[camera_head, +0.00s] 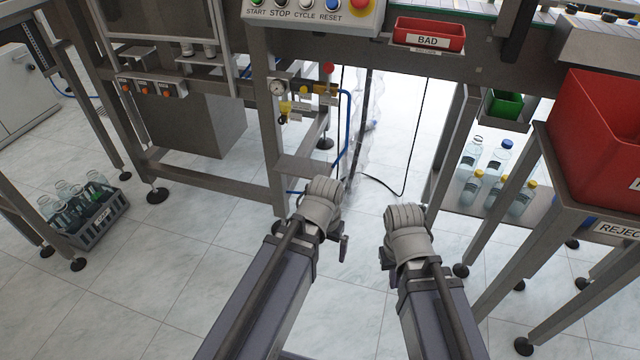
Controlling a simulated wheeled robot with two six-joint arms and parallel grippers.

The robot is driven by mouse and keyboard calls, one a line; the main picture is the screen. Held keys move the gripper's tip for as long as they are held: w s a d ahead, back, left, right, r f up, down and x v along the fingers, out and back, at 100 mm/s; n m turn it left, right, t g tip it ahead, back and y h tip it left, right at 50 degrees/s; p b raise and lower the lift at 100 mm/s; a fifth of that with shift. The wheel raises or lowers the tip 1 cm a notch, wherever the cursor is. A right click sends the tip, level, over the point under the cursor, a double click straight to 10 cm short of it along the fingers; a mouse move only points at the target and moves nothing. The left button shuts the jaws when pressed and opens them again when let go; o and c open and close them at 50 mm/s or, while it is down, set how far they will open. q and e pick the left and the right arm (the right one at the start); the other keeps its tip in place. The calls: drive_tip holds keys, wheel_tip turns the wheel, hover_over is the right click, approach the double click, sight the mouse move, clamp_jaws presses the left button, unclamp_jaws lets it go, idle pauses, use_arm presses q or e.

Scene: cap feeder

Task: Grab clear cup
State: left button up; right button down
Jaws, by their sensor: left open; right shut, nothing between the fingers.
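I do not make out a clear cup in the head view. My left gripper (342,246) is at the end of the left arm, low in the middle of the view over the tiled floor; it is open, and I see nothing in it. My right gripper (387,258) is just to its right, with a gap between them; it is shut and empty. The wrists hide much of both grippers.
A large red bin (595,140) stands at right. Bottles stand on a shelf below a green bin (505,104). A bottle crate (98,225) sits on the floor at left.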

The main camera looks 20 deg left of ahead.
sight(316, 161)
use_arm(q)
drive_tip(key=w+f+t+h+b, duration=0.15)
drive_tip(key=w+f+b, duration=0.25)
drive_tip(key=f+b, duration=0.8)
drive_tip(key=w+d+f+m+t+h+b, duration=0.25)
drive_tip(key=w+t+b, duration=0.2)
drive_tip(key=w, duration=0.25)
drive_tip(key=w+r+t+h+b, duration=0.1)
drive_tip(key=w+r+t+h, duration=0.2)
drive_tip(key=w+r, duration=0.3)
drive_tip(key=w+a+r+n+t+y, duration=0.1)
drive_tip(key=w+a+r+t+y, duration=0.1)
drive_tip(key=a+r, duration=0.1)
drive_tip(key=w+a+r+n+t+y, duration=0.1)
drive_tip(key=w+a+r+t+y, duration=0.1)
drive_tip(key=a, duration=0.4)
drive_tip(key=w+a+r+n+t+y, duration=0.1)
drive_tip(key=w+a+r+t+y, duration=0.1)
drive_tip(key=w+a+r+t, duration=0.2)
drive_tip(key=shift+a+r+n, duration=0.35)
drive_tip(key=shift+a+r, duration=0.15)
drive_tip(key=shift+r, duration=0.3)
drive_tip(key=shift+w+d+f, duration=0.1)
drive_tip(key=shift+w+d, duration=0.05)
drive_tip(key=shift+w, duration=1.2)
drive_tip(key=shift+w+d+f, duration=0.1)
drive_tip(key=shift+w+d, duration=0.1)
drive_tip(key=shift+w, duration=1.1)
drive_tip(key=shift+w+d, duration=0.15)
drive_tip(key=shift+w, duration=1.2)
